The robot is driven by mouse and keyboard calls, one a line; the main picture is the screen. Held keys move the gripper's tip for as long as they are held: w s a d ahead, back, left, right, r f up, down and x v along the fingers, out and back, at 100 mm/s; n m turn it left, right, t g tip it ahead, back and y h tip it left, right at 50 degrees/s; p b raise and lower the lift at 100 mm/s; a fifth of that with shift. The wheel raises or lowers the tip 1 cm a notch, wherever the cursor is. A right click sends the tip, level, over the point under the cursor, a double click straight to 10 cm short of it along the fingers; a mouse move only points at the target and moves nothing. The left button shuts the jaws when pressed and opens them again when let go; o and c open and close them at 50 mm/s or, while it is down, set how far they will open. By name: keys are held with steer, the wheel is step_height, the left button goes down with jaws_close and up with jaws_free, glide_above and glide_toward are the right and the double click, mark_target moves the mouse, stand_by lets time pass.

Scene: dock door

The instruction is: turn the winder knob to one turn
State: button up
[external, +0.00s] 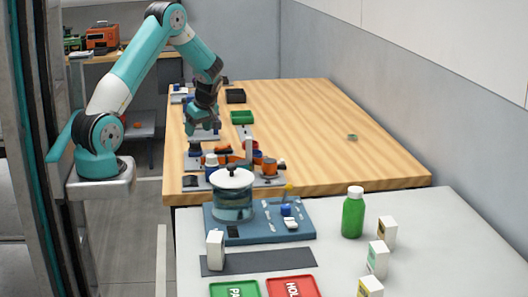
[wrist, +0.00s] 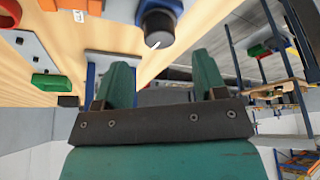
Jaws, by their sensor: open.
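In the external view a small dark knob-like shape (external: 194,148) sits just below my gripper (external: 202,128), near the wooden bench's left edge. In the wrist view my gripper (wrist: 163,78) has its two teal fingers spread apart with nothing between them. The knob lies beyond the fingertips, apart from them. How far the knob is turned is unclear.
The wooden bench (external: 330,120) holds a green bin (external: 242,117), a black bin (external: 235,96) and orange parts (external: 269,166) near my arm. Its right half is mostly clear. The grey table in front holds a glass pot (external: 232,205), a green bottle (external: 353,214) and small boxes.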

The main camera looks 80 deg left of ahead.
mark_target(195, 141)
steer(key=shift+x, duration=2.65)
steer(key=c, duration=0.9)
